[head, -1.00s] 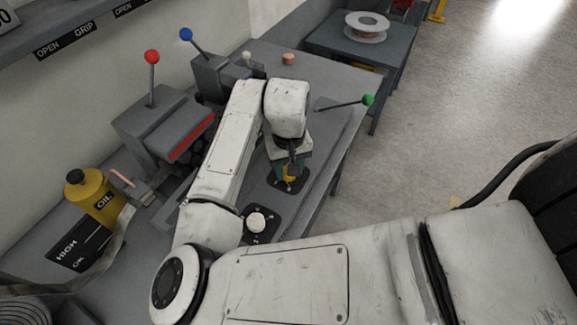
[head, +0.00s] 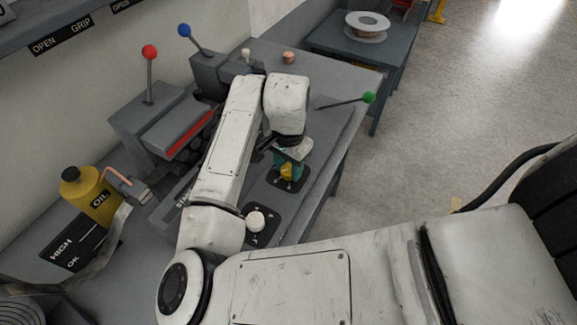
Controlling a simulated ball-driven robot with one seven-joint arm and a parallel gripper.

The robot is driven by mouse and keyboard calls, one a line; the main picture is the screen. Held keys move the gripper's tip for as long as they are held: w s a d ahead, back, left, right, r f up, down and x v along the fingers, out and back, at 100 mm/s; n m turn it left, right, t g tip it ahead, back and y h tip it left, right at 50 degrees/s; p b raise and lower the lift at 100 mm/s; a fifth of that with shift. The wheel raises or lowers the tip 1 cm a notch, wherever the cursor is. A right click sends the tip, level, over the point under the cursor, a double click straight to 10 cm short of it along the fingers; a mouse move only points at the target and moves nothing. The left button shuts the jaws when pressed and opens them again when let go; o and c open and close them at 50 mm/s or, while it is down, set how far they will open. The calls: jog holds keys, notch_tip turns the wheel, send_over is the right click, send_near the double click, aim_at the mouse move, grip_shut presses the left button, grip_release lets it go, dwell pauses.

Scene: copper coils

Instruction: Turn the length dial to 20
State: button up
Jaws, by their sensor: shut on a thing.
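My gripper (head: 288,172) is at the yellow dial (head: 287,171) on a dark plate (head: 290,185) on the grey bench. Its fingers are shut on the yellow dial and partly hide it. The plate's markings are too small and covered to read, so I cannot tell the dial's setting. A second dial, with a white knob (head: 256,221), sits on another dark plate in front, close to my arm.
A green-tipped lever (head: 368,97) reaches over the bench's right side. Red (head: 149,52) and blue (head: 184,30) levers stand at the back left. A yellow oil can (head: 91,196) is at left. Open floor lies right.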

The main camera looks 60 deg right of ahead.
aim_at(289, 169)
jog(key=m+b, duration=0.2)
jog(key=m, duration=0.3)
jog(key=shift+f+m, duration=0.1)
jog(key=shift+m, duration=0.3)
jog(key=m+b, duration=0.1)
jog(key=m, duration=0.3)
jog(key=shift+m+b, duration=0.35)
jog(key=shift+m, duration=0.05)
jog(key=shift+w+m, duration=0.1)
jog(key=shift+m, duration=0.2)
jog(key=o, duration=1.1)
jog(key=shift+c, duration=0.2)
notch_tip(289, 169, up, 11)
